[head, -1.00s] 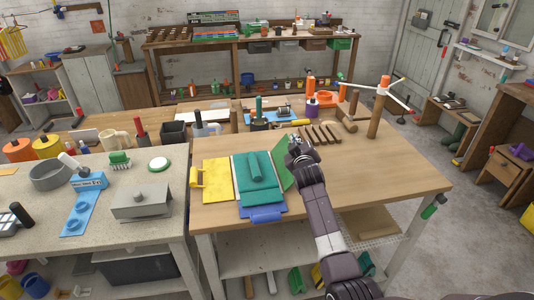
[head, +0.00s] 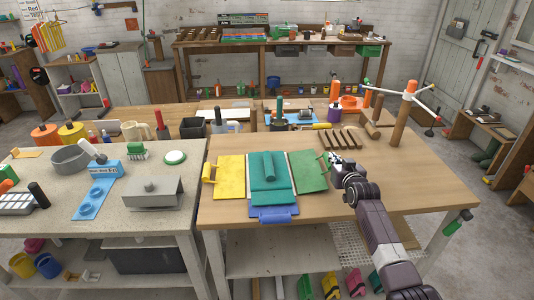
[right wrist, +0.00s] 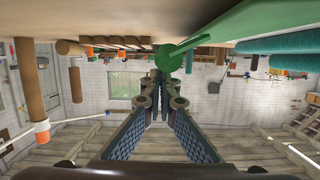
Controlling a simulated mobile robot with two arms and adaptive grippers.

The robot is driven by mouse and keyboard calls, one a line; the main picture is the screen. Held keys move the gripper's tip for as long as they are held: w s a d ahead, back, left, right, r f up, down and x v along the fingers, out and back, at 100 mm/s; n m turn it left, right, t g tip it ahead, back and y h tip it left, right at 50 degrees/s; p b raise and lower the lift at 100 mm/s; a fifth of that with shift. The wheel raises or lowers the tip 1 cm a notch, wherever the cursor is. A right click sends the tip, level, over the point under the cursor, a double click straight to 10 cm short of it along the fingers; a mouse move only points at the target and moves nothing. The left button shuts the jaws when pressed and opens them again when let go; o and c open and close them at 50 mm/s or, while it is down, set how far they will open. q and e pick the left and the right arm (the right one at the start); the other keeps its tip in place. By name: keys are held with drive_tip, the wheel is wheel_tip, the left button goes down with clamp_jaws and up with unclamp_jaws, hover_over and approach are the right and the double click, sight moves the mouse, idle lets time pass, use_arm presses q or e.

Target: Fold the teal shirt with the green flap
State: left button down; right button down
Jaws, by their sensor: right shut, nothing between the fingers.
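The teal shirt (head: 270,196) lies on the middle of the folding board, with a teal roll-like part (head: 269,166) on top of it. The green flap (head: 308,172) lies open, about flat, to the right of the shirt. In the right wrist view the green flap (right wrist: 255,24) spans the top, and its round green tab (right wrist: 169,58) shows close to the fingertips. My right gripper (head: 333,164) is at the flap's right edge; in the right wrist view its fingers (right wrist: 160,75) are shut and empty. Contact with the tab cannot be told. My left gripper is not in view.
The yellow flap (head: 229,178) lies open on the left and the blue flap (head: 273,213) at the front. A slotted wooden rack (head: 341,139) and a wooden post with white arms (head: 399,120) stand behind and right. The wooden tabletop (head: 430,180) is clear at right.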

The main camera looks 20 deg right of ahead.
drive_tip(key=shift+d+f, duration=0.1)
drive_tip(key=shift+f, duration=0.15)
idle(0.5)
